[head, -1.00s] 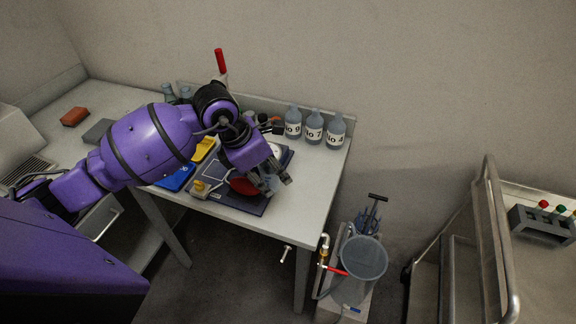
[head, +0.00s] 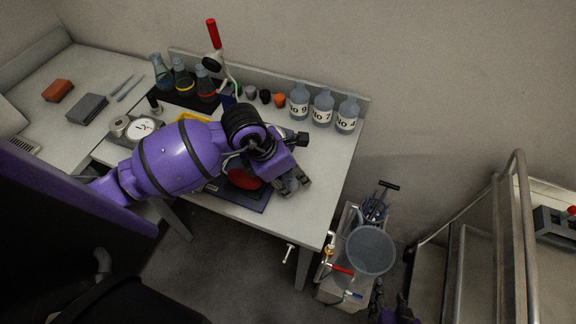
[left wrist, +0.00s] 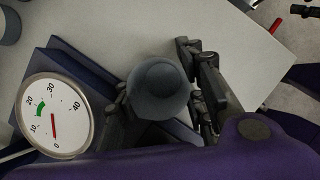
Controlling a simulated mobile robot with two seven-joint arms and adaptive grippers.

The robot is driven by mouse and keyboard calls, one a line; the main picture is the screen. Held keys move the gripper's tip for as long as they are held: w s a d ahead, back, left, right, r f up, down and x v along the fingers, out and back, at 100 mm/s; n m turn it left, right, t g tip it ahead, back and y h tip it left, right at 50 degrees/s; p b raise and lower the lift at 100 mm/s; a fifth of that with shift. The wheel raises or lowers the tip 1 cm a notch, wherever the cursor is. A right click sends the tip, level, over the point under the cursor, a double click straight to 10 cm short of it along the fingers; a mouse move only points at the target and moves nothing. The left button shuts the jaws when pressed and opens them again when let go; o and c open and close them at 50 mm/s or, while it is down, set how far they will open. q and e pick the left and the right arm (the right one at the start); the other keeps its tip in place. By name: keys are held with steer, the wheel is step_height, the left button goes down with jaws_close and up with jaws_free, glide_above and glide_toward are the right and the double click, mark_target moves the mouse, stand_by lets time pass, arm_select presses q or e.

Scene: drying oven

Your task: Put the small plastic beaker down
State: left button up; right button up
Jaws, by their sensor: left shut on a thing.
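My left gripper (head: 292,183) is low over the right part of the table, beside the right edge of a dark blue board (head: 240,199). In the left wrist view its two fingers (left wrist: 160,108) are closed on opposite sides of the small plastic beaker (left wrist: 158,88). The beaker is grey, round and seen from above. In the head view the gripper mostly hides it. I cannot tell whether its base touches the table. My right gripper (head: 390,304) shows at the bottom edge, right of centre, with its dark fingers apart and nothing seen between them.
A round dial gauge (left wrist: 55,116) is left of the fingers in the wrist view. Three labelled bottles (head: 322,107) stand at the table's back right. Several flasks (head: 183,80) are at the back. The table (head: 325,185) is bare right of my left gripper. A bucket (head: 370,250) is beside the table.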

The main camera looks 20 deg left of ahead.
arm_select(q)
steer(key=shift+s+d, duration=0.15)
steer(key=shift+d, duration=0.05)
steer(key=shift+s+d, duration=0.1)
steer(key=shift+s, duration=0.05)
steer(key=shift+f, duration=0.15)
steer(key=o, duration=1)
steer(key=shift+c, duration=0.2)
arm_select(e)
steer(key=shift+s+d+f, duration=0.15)
steer(key=shift+s+d, duration=0.25)
